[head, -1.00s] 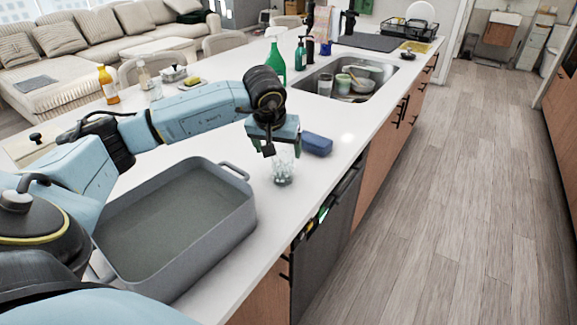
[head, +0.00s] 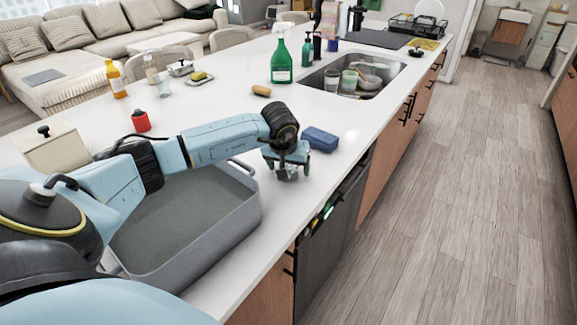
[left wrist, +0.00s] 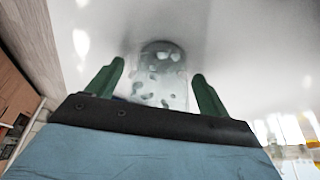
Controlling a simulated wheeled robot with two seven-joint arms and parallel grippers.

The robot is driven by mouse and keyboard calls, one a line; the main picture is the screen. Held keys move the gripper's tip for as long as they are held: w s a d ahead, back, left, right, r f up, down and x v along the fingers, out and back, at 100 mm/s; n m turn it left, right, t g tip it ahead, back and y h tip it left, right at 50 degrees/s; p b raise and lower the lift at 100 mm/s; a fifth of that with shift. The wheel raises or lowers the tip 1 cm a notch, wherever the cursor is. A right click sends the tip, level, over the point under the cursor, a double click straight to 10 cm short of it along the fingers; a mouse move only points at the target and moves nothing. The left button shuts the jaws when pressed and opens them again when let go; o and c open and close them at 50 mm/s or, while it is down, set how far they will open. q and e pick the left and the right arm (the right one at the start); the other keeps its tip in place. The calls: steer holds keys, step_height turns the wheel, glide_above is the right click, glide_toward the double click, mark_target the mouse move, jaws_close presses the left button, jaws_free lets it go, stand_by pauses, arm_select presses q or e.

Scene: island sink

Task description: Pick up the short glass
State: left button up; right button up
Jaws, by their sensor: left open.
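The short clear glass (head: 285,175) stands on the white counter, to the right of the grey roasting pan's handle. My left gripper (head: 287,166) is low over it and hides most of it in the head view. In the left wrist view the glass (left wrist: 162,78) lies between the two green fingers (left wrist: 158,70), which are open with a finger on either side. Gaps show beside the glass there; I cannot tell whether either finger touches it. My right gripper is in neither view.
The grey pan (head: 248,205) is close on the left. A blue sponge-like block (head: 320,140) lies just behind the gripper. The sink (head: 335,88) with dishes and a green bottle (head: 281,62) are farther back. The counter's front edge is near on the right.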

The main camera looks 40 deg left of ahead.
arm_select(q)
steer(key=c, duration=1.1)
steer(key=shift+r, duration=0.1)
steer(key=shift+c, duration=0.2)
